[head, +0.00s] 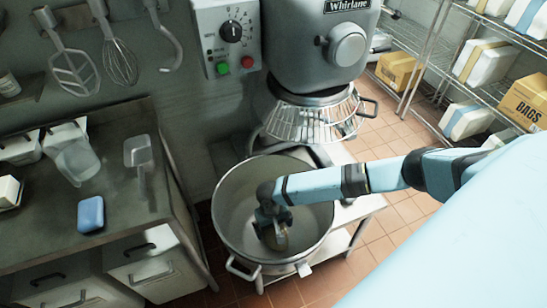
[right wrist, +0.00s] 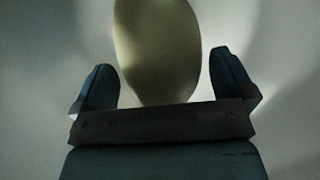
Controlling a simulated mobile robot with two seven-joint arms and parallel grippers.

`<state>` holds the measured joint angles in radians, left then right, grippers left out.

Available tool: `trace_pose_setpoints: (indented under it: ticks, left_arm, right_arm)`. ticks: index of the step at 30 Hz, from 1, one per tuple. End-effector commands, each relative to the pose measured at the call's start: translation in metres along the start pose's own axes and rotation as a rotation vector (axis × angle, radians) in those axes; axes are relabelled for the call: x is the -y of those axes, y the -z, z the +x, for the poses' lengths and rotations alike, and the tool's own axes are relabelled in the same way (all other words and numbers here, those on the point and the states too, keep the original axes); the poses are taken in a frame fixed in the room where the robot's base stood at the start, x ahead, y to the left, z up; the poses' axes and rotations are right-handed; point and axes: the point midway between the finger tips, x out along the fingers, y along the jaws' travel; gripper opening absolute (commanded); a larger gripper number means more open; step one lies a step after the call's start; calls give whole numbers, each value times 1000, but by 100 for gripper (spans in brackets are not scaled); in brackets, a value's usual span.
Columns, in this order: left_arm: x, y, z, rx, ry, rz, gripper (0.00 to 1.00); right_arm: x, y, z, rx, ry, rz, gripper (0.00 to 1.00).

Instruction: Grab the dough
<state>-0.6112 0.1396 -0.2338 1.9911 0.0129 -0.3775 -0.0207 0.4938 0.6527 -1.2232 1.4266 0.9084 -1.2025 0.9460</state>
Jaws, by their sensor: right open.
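The pale yellowish dough (head: 281,243) lies inside the large metal mixer bowl (head: 236,190). My right gripper (head: 272,229) reaches down into the bowl from the right and partly hides the dough. In the right wrist view the dough (right wrist: 158,45) shows as a smooth rounded lump between the two dark fingers of the gripper (right wrist: 164,85). The fingers are apart, with a visible gap on each side of the dough. My left gripper is not in view.
The mixer head with its wire guard (head: 312,120) hangs above and behind the bowl. A counter (head: 130,200) with a blue block (head: 90,214), containers and a scraper stands at left. Shelves with boxes (head: 398,70) are at upper right. Tiled floor lies right of the bowl.

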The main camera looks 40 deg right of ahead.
Motion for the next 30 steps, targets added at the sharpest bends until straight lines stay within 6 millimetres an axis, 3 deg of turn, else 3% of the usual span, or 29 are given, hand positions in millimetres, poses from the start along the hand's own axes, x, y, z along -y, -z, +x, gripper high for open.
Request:
trace_pose_setpoints:
  ticks: [5, 13, 22, 30]
  left_arm:
    - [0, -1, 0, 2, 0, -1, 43]
    - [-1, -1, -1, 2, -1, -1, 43]
    - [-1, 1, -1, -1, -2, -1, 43]
    - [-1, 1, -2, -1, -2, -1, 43]
  right_arm:
    - [0, 0, 20, 0, 0, 0, 100]
    - [0, 0, 23, 0, 1, 0, 100]
    - [0, 0, 23, 0, 1, 0, 32]
    - [1, 1, 21, -2, 2, 0, 32]
